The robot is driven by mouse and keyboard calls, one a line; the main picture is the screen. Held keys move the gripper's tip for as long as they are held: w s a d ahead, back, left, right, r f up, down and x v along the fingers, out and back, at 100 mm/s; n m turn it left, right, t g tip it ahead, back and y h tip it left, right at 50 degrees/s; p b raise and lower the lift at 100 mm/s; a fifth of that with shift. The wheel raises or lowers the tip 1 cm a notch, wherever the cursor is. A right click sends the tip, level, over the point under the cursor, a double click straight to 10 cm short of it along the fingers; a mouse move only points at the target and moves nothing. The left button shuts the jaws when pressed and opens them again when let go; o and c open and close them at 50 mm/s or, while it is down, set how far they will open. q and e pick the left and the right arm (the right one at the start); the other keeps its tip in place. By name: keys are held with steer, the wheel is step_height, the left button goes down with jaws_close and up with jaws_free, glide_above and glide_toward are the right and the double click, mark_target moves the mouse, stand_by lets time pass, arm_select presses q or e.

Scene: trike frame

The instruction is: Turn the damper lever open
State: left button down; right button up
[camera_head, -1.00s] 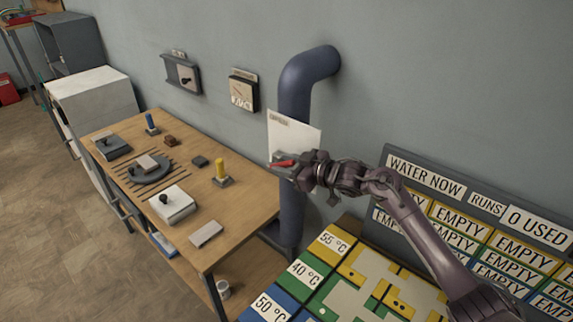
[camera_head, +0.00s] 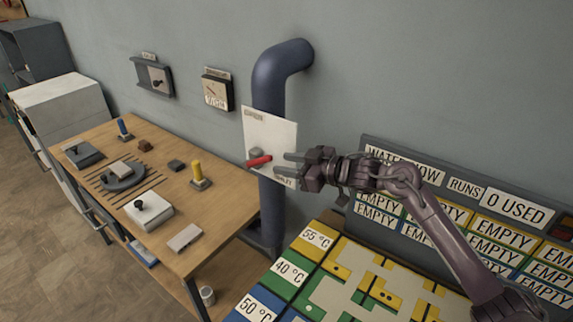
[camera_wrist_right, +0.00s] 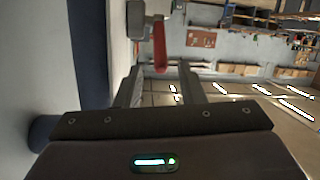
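The damper lever is a red handle (camera_head: 259,161) on a small grey hub (camera_head: 255,152), mounted on a white plate (camera_head: 270,138) on the dark blue pipe (camera_head: 270,100). The handle points roughly sideways in the head view. My right gripper (camera_head: 286,164) is open just right of the handle, its fingers pointing at it, with nothing held. In the right wrist view the red handle (camera_wrist_right: 159,47) shows ahead, between the lines of the two open fingers (camera_wrist_right: 158,82). I cannot tell whether a finger touches it. My left gripper is not in view.
A wooden workbench (camera_head: 225,235) with several small fixtures stands to the left. A board of coloured tiles (camera_head: 290,270) lies below my right arm. A grey label rack (camera_head: 375,150) stands against the wall behind the arm. Two small boxes hang on the wall at left.

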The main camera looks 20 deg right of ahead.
mark_target(257, 162)
steer(key=shift+d+f, duration=0.1)
steer(key=shift+f, duration=0.15)
steer(key=shift+c, duration=1.1)
steer(key=n+b, duration=0.1)
steer(key=f+n+b, duration=0.2)
steer(key=shift+s+d+f+t+b, duration=0.1)
steer(key=shift+s+d+t+b, duration=0.2)
steer(key=shift+d+t, duration=0.1)
jaws_close()
steer(key=s+f+n+t+b, duration=0.2)
steer(key=s+f+n+b, duration=0.15)
steer(key=n+b, duration=0.75)
steer(key=s+f+n+t+b, duration=0.35)
steer(key=n+b, duration=0.25)
steer(key=n, duration=0.9)
steer(key=w+a+r+p, duration=0.2)
steer(key=w, duration=0.3)
steer(key=w+a+r+h+p, duration=0.1)
steer(key=w+a+r+p, duration=0.1)
steer(key=w, duration=0.3)
steer(key=shift+w+a+r+n+p, duration=0.25)
steer(key=shift+r+n+p, duration=0.2)
steer(key=shift+r, duration=0.35)
